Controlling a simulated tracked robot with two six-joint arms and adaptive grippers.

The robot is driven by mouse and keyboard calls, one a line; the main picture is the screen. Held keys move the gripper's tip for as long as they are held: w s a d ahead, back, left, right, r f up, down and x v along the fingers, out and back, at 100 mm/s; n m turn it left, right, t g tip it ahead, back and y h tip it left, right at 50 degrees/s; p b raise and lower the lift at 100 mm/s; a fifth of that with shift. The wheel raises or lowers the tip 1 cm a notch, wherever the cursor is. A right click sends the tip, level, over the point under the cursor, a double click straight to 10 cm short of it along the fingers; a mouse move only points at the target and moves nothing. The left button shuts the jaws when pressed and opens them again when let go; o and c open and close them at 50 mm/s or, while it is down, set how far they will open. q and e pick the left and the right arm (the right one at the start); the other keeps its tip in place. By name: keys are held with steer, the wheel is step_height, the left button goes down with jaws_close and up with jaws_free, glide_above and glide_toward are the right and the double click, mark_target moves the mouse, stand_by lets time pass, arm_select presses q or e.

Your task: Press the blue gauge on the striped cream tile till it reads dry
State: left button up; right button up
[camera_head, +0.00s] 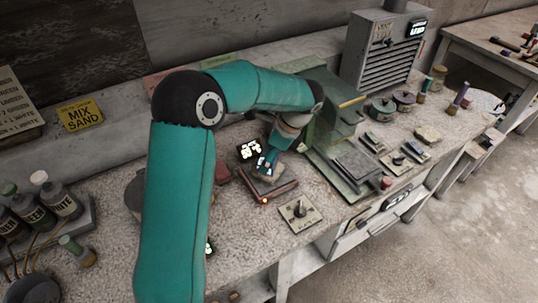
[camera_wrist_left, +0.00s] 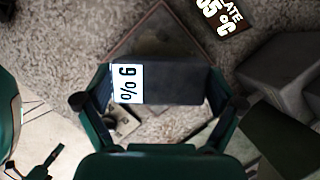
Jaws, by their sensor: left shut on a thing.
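My left gripper (camera_head: 270,168) is shut on the gauge (camera_wrist_left: 180,84), a dark block with a lit white display. It also shows in the head view (camera_head: 266,160). The display is turned in the wrist view and seems to show a single digit with a percent sign. The left gripper's fingers (camera_wrist_left: 160,105) stand on both sides of the block. Below it is a dark plate with a reddish-brown rim (camera_head: 274,193). A pale patch lies on it under the gripper; I cannot make out stripes or whether the gauge touches it.
A lit plate temperature display (camera_wrist_left: 222,14) stands beside the plate. A green press (camera_head: 340,130) is close on the right, and a switch tile (camera_head: 299,212) lies in front. Bottles (camera_head: 60,200) stand at the left.

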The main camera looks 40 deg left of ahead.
arm_select(q)
steer(key=shift+f+b, duration=0.3)
steer(key=shift+f, duration=0.2)
stand_by(0.3)
stand_by(0.5)
step_height(320, 180, up, 7)
steer(key=p, duration=0.6)
steer(key=shift+r, duration=0.1)
stand_by(1.4)
